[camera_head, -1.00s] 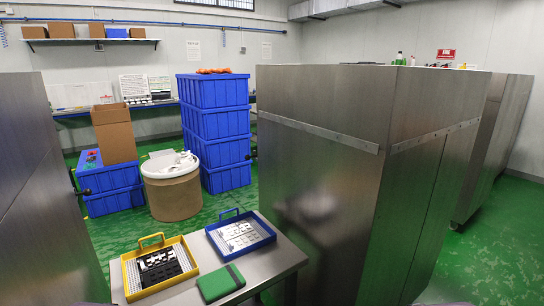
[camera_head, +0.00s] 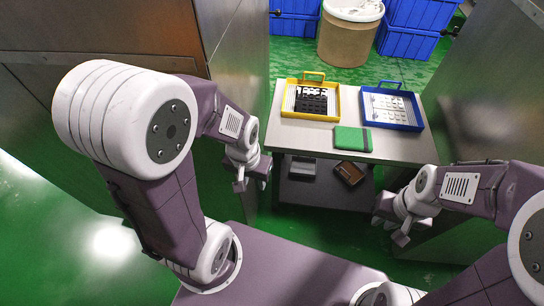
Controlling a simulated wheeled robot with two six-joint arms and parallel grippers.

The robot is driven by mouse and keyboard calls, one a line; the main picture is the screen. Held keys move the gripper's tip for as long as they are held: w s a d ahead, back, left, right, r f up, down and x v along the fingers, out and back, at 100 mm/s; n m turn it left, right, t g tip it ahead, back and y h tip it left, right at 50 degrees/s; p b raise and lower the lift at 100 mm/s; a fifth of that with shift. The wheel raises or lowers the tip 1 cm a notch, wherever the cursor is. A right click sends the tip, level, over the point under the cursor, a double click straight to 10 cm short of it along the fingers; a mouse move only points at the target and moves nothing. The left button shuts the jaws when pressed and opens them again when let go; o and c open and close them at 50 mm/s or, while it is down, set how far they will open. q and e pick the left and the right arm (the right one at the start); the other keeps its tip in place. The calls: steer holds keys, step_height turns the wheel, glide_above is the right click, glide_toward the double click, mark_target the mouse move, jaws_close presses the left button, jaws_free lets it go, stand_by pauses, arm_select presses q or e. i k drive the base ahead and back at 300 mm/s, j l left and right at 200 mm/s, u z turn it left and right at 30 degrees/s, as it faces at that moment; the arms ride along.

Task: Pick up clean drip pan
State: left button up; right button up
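Two shallow trays with handles lie on the steel table (camera_head: 320,142). The blue-rimmed tray (camera_head: 417,112) holds a white perforated sheet with pale pieces on it. The yellow-rimmed tray (camera_head: 337,103) holds dark pieces. Which one is the clean drip pan I cannot tell for sure; the blue one looks cleaner. My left gripper (camera_head: 252,184) is open and empty, in front of the table's left corner. My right gripper (camera_head: 390,229) is open and empty, in front of the table's right corner. Neither touches a tray.
A green notebook (camera_head: 353,139) lies at the table's front middle. A lower shelf (camera_head: 317,190) holds a grey and a brown item. Tall steel cabinets flank the table on both sides. A drum (camera_head: 348,42) and blue crates (camera_head: 405,42) stand behind it.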

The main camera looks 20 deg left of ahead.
mark_target(301, 165)
steer(key=u, duration=0.3)
steer(key=l+u, duration=0.45)
steer(key=k+l+u, duration=0.1)
steer(key=l+u, duration=0.3)
steer(key=k+l+u, duration=0.15)
steer(key=l+u, duration=0.15)
steer(key=u, duration=0.15)
steer(key=k+l+u, duration=0.2)
steer(key=u, duration=0.25)
steer(key=l, duration=0.1)
